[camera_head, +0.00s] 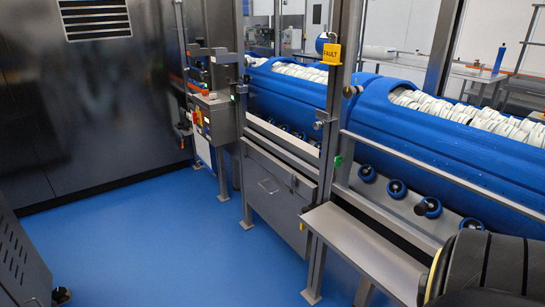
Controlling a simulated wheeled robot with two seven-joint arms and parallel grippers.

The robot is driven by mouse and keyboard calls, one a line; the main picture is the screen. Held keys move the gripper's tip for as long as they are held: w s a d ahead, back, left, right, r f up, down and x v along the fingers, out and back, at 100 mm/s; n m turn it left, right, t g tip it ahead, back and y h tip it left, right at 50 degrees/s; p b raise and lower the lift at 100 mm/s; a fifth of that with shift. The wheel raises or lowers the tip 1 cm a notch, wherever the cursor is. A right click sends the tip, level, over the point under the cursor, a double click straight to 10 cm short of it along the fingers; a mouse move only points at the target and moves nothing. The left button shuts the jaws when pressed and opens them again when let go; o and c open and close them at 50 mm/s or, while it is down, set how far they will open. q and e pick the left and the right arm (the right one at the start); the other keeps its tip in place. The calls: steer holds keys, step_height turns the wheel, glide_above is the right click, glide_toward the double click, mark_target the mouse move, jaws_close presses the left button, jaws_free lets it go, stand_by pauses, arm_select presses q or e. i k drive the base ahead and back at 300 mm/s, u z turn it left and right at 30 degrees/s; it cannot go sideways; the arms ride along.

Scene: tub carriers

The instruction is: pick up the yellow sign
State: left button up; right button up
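A small yellow sign (332,54) with the word FAULT in dark letters hangs on a steel upright post, at the upper middle of the head view. A blue round part sits just above and left of it. The sign is upright and nothing touches it from my side. Neither of my grippers shows in this view.
Large blue tubs (430,130) filled with white round items lie behind a steel frame with rails. A steel ledge (365,248) juts out in front. A control box (215,118) stands further left. Open blue floor (140,235) fills the left and middle. A dark padded shape (485,265) fills the lower right corner.

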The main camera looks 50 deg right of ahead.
mark_target(332, 52)
steer(key=z, duration=1.8)
